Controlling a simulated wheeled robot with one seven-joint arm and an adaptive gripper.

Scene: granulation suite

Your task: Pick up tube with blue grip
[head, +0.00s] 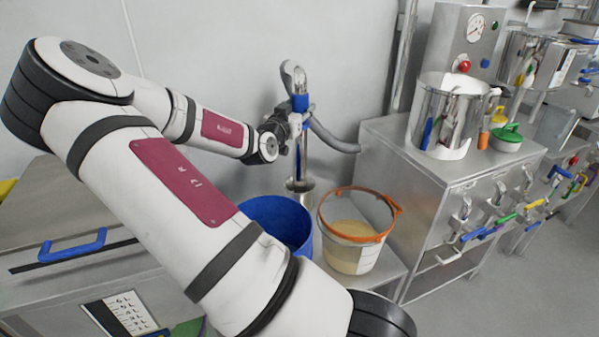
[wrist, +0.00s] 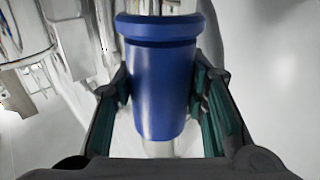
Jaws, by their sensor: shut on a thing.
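The tube with the blue grip (head: 300,103) stands upright by the back wall in the head view. It has a curved metal top, and a grey hose joins it on the right. Its lower end meets a small metal holder (head: 299,186); I cannot tell whether it rests on the bottom. My gripper (head: 290,124) is at the grip, coming from the left. In the wrist view the blue grip (wrist: 160,95) fills the middle, with the fingers of my gripper (wrist: 163,84) on both sides, shut on it.
A blue bucket (head: 276,222) and a clear bucket with an orange rim (head: 361,198) stand in front of the holder. A steel cabinet (head: 420,185) with a large steel pot (head: 447,118) is on the right. A bench with a blue handle (head: 72,246) is at left.

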